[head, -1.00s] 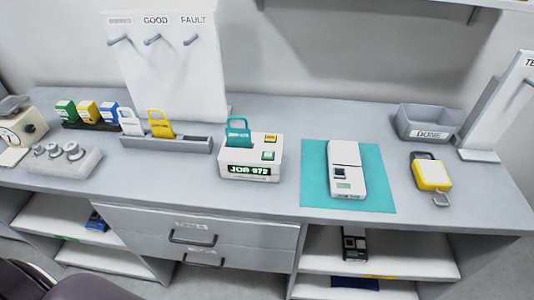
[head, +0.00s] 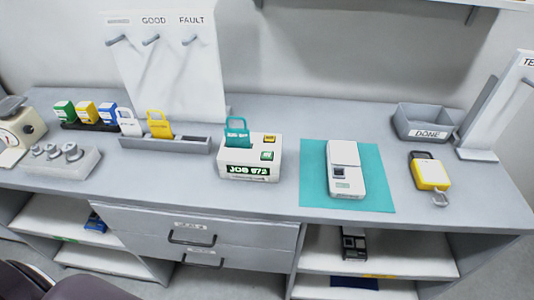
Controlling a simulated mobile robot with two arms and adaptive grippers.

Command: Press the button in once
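A white box device (head: 250,157) with a front display reading JOB and a number stands near the middle of the counter. A teal tag with a loop (head: 237,132) sits upright in its top. Neither of my grippers is in view.
A grey rack (head: 180,145) holding white and yellow tags, a weight block (head: 62,162) and a scale (head: 18,127) are at the left. Counter front is mostly clear.

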